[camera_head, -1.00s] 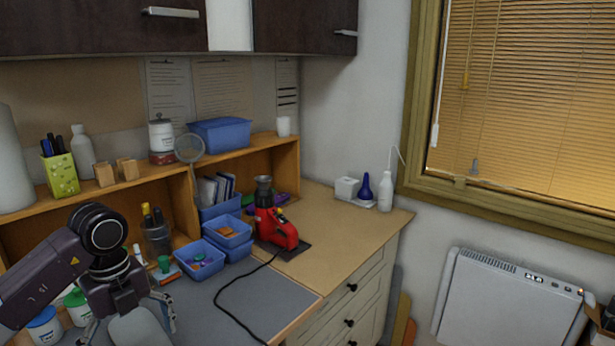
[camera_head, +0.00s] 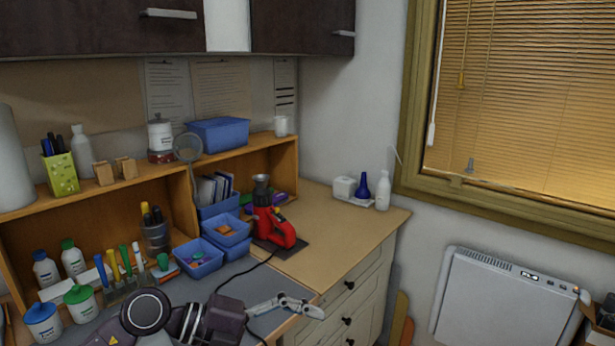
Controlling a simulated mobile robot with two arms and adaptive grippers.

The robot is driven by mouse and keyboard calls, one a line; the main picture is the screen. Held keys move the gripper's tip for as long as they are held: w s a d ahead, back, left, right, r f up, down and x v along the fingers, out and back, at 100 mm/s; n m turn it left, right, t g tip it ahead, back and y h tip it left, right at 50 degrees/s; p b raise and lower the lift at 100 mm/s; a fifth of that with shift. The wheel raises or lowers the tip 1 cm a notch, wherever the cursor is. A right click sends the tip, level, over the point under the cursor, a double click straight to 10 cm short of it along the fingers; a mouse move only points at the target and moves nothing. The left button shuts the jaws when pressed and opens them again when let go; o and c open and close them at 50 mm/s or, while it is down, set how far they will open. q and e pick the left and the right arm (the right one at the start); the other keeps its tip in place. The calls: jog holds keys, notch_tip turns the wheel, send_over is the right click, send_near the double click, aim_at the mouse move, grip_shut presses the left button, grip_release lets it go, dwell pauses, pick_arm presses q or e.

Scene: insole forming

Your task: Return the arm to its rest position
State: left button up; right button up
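My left arm comes in at the bottom left, low over the front of the grey mat (camera_head: 187,291). Its dark wrist points right, and my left gripper (camera_head: 300,306) is at the bottom centre, near the mat's right edge. A grey finger is seen from the side with nothing visible at its tip. The other finger cannot be made out, so its opening is unclear. My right gripper is out of view.
A red heat tool (camera_head: 272,228) stands behind the gripper, its black cable running forward. Blue bins (camera_head: 199,258), coloured-handled tools (camera_head: 125,262) and bottles (camera_head: 74,257) line the back. The wooden counter (camera_head: 345,220) to the right is mostly clear.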

pick_arm(q)
jog(key=d+r+n+t+h, duration=0.35)
jog(key=r+t+h, duration=0.2)
jog(key=r, duration=0.45)
jog(key=w+a+r+n+t+y, duration=0.3)
jog(key=w+a+r+n+t, duration=0.15)
jog(key=a+n+t, duration=0.4)
jog(key=a+f+n+t+y, duration=0.1)
jog(key=a+f+n+y, duration=0.6)
jog(key=f+n+y, duration=0.15)
jog(key=a+f+n+y, duration=0.6)
jog(key=f+n+y, duration=0.1)
jog(key=f, duration=0.3)
jog(key=s+a+f+n+g+y, duration=0.1)
jog(key=s+a+f+n+g, duration=0.15)
jog(key=s+f+g, duration=0.75)
jog(key=s+d+f+g+h, duration=0.1)
jog(key=s+f+g, duration=0.1)
jog(key=s+f, duration=0.55)
jog(key=s+f+g, duration=0.1)
jog(key=s+f, duration=0.4)
jog(key=s, duration=0.5)
notch_tip(320, 180, down, 27)
jog(key=s+m+g, duration=0.1)
jog(key=s, duration=0.1)
jog(key=s+a+f+g, duration=0.1)
jog(key=s+a+f, duration=0.2)
jog(key=s+f, duration=1.1)
jog(key=s, duration=0.2)
jog(key=shift+s, duration=0.35)
